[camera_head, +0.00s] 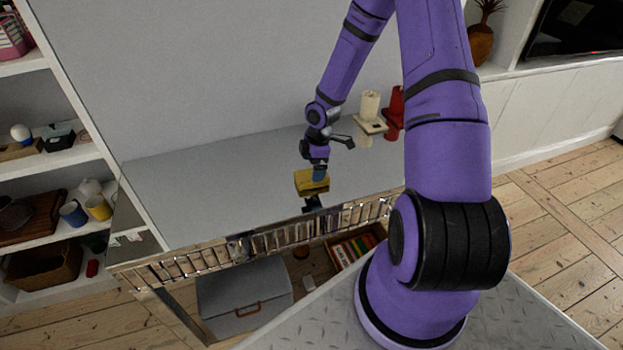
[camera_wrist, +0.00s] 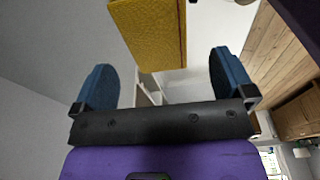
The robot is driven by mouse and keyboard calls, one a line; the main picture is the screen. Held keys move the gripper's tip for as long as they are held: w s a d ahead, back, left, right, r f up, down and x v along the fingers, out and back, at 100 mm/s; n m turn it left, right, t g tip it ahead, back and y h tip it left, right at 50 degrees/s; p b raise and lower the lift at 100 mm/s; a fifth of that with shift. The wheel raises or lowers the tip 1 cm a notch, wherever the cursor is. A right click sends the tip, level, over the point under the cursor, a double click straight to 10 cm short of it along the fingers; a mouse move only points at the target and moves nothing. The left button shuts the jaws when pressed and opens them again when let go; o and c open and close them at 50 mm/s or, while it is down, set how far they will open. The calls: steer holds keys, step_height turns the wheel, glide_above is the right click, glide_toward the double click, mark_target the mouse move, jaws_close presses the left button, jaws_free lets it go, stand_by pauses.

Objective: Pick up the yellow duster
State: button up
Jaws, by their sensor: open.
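The yellow duster (camera_head: 305,182) is a small block-shaped thing at the front middle of the grey, shiny tabletop (camera_head: 200,190). My gripper (camera_head: 319,175) is right at it, reaching down from above, with a blue finger in front of its right part. In the wrist view the duster (camera_wrist: 150,32) shows at the top middle, ahead of and between the two blue fingers of my gripper (camera_wrist: 162,62). The fingers are spread wide, with a gap on both sides of the duster. Its far end is cut off by the picture edge.
A white candle (camera_head: 370,105) and a red candle (camera_head: 396,100) on holders stand right of my gripper. Shelves with mugs (camera_head: 98,207) are at the left. A grey box (camera_head: 245,290) and a crate of books (camera_head: 352,247) are below the table. The tabletop's left side is clear.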

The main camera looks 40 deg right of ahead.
steer(key=f, duration=0.5)
steer(key=shift+w+a, duration=0.15)
steer(key=shift+w, duration=0.1)
steer(key=c, duration=1)
